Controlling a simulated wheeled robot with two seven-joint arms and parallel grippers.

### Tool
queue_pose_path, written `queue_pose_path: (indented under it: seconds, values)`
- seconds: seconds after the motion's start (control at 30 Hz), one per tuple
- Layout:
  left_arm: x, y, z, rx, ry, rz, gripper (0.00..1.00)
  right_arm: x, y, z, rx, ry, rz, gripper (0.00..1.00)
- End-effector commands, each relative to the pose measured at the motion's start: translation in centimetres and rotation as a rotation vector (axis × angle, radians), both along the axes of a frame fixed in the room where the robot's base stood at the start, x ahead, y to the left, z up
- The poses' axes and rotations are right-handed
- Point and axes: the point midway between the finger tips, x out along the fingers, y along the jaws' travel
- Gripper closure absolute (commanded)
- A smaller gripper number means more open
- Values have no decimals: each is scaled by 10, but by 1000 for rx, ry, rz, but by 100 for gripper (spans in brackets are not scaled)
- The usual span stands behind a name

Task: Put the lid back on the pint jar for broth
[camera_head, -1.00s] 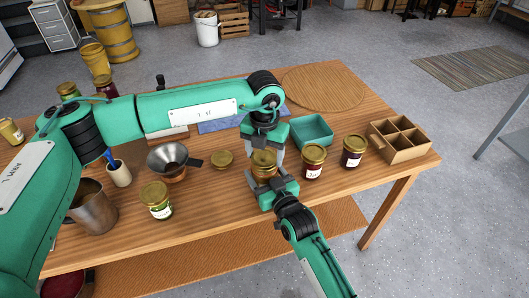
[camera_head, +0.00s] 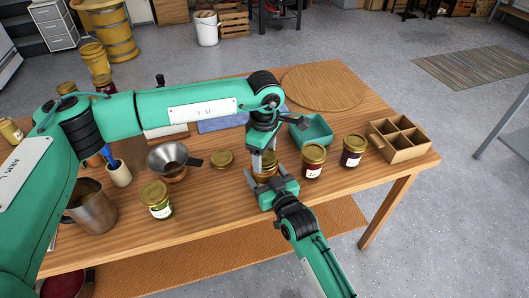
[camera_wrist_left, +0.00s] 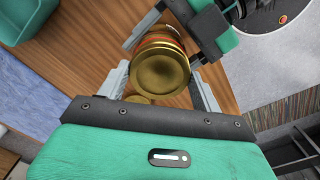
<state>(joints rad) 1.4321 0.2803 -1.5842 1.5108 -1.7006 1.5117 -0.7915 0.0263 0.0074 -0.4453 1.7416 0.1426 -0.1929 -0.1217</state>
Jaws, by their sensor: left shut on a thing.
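A jar with an orange band below its gold top stands on the table in the left wrist view (camera_wrist_left: 160,38). Its gold lid (camera_wrist_left: 160,72) sits on or just over the mouth; I cannot tell how well it is seated. My left gripper (camera_head: 264,168) comes from above and is shut on this lid, with one finger on each side. My right gripper (camera_head: 270,184) reaches in from the front and is shut around the jar's body. The grippers hide most of the jar and any label. A loose gold lid (camera_head: 221,159) lies flat to the left.
Dark red jars (camera_head: 313,161) and (camera_head: 353,150) stand close on the right. A teal bin (camera_head: 312,131) and a divided box (camera_head: 398,141) stand behind and right.

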Motion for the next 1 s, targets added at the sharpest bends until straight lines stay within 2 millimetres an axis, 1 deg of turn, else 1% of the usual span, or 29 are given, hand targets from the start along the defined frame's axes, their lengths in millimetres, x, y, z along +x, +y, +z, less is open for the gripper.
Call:
queue_pose_path:
  seconds: [0.07,0.2,0.23,0.33,0.37,0.63,0.73,0.87,1.0]
  values:
    - [1,1,0,1,-2,-90,61,0,-1,0,-1,0,-1,92]
    - [1,1,0,1,-3,-77,61,0,-1,0,-1,0,-1,92]
    - [1,1,0,1,-3,-76,30,0,-1,0,-1,0,-1,92]
    - [1,1,0,1,-2,-76,10,0,-1,0,-1,0,-1,92]
    - [1,1,0,1,-2,-76,8,0,-1,0,-1,0,-1,92]
    - [1,0,1,0,-1,-76,8,0,0,0,-1,0,-1,92]
    - [1,0,8,0,-2,-76,8,0,0,0,-1,0,0,92]
    - [1,0,28,-1,-4,-76,8,0,0,0,-1,0,0,92]
    - [1,0,59,-1,-4,-76,8,0,0,0,-1,0,0,92]
